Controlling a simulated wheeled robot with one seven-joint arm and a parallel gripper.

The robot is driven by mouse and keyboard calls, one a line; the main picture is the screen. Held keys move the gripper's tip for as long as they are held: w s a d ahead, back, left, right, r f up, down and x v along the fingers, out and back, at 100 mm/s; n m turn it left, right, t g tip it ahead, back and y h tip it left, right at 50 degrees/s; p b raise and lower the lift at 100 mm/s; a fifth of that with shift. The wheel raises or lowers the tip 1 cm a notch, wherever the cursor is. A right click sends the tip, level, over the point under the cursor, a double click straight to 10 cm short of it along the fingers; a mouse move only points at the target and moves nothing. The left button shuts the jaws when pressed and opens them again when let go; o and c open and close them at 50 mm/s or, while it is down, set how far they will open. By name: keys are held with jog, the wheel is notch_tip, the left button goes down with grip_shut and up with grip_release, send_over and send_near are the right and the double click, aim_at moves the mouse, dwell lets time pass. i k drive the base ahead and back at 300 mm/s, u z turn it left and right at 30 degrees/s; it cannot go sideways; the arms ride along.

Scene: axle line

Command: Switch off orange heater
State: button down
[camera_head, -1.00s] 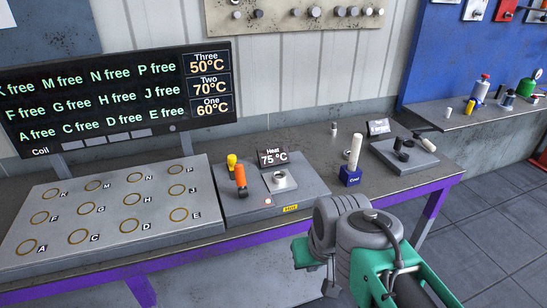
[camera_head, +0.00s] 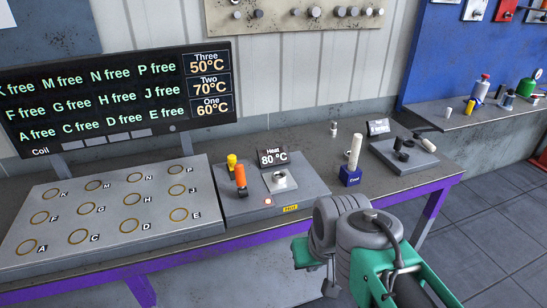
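The heater (camera_head: 240,205) is a grey box on the bench with an orange-handled lever (camera_head: 241,178) standing upright on top. A red light (camera_head: 268,201) glows on its front, beside a yellow "Hot" label (camera_head: 291,207). A yellow knob (camera_head: 232,161) stands behind the lever. A metal ring (camera_head: 279,180) sits on the box's right side. The display (camera_head: 272,158) behind reads "Heat 80 °C". My arm (camera_head: 360,245), grey and green, is at the lower right, in front of the bench and apart from the heater. I cannot make out gripper fingers or anything held.
A coil board (camera_head: 110,249) with several lettered rings lies left of the heater. A dark status screen (camera_head: 118,95) stands behind it. A blue "Cool" block (camera_head: 350,176) with a white rod is to the right, then a grey fixture (camera_head: 404,161). Floor (camera_head: 480,220) is clear at right.

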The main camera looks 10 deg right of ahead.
aim_at(238, 169)
jog(key=k, duration=0.5)
jog(key=u, duration=2)
jog(key=i, duration=1)
jog(key=z, duration=0.65)
